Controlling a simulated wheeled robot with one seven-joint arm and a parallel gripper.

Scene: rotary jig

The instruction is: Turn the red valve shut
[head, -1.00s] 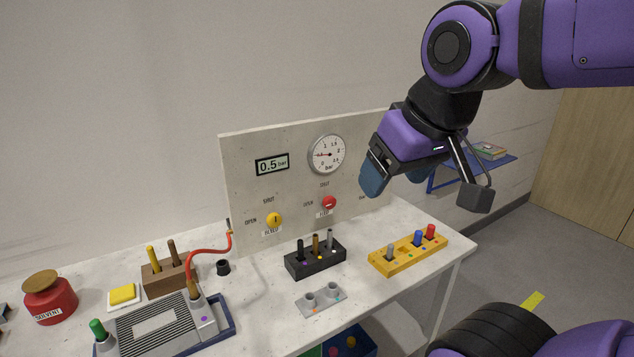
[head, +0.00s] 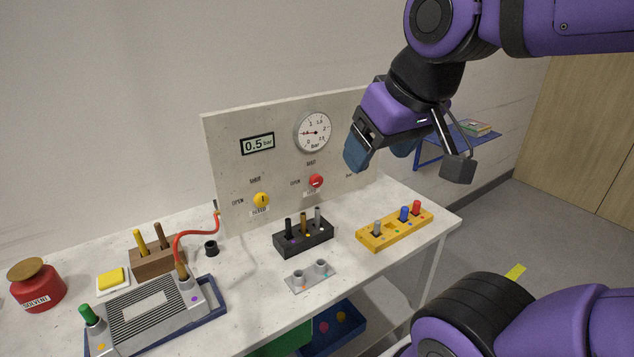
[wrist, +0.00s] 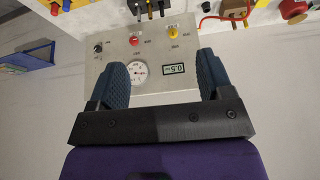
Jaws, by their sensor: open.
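The red valve (head: 316,181) is a round knob on the front of the upright pale panel (head: 225,160), with OPEN and SHUT labels around it. In the wrist view the red valve (wrist: 134,40) shows beyond the fingers, near the panel's far edge. A yellow valve (head: 262,200) sits to its left, and a dial gauge (head: 313,132) above it. The digital display (head: 257,144) reads 0.5 bar. My gripper (head: 380,152) is open and empty, in the air up and to the right of the red valve and apart from it. In the wrist view its blue fingers (wrist: 160,82) are spread wide.
On the bench are a black holder (head: 303,238), a yellow block with pegs (head: 395,230), a grey two-hole piece (head: 310,276), a grey device with a red hose (head: 150,318) and a red solvent can (head: 38,290). A blue shelf (head: 455,145) is at the right.

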